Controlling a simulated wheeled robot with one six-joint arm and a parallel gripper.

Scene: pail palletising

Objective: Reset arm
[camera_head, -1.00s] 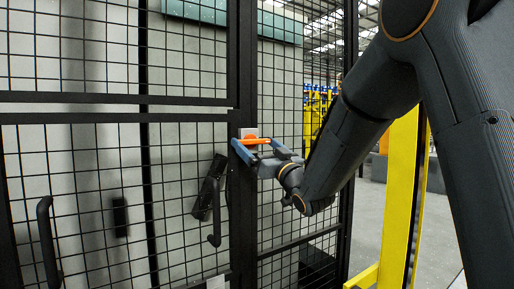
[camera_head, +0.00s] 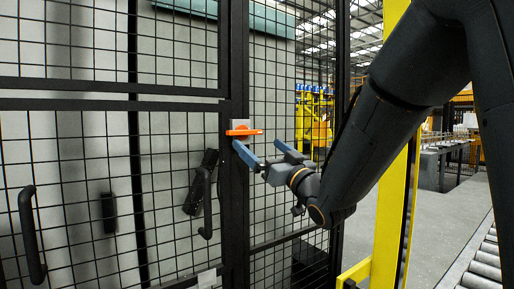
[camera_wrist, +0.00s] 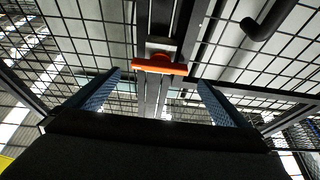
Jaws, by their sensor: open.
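My gripper (camera_head: 262,154) is open and empty in front of the black fence post, with its blue fingers apart. An orange switch handle (camera_head: 243,132) sits on a grey plate on the post, just above and beyond the fingertips in the head view. In the wrist view the orange handle (camera_wrist: 160,68) lies crosswise beyond the two blue fingers (camera_wrist: 152,92), with a clear gap to them. My dark arm reaches in from the upper right of the head view.
A black mesh fence with door handles (camera_head: 30,235) fills the left. A yellow post (camera_head: 393,200) stands close by my arm. A roller conveyor (camera_head: 484,262) is at the lower right. Open grey floor lies between them.

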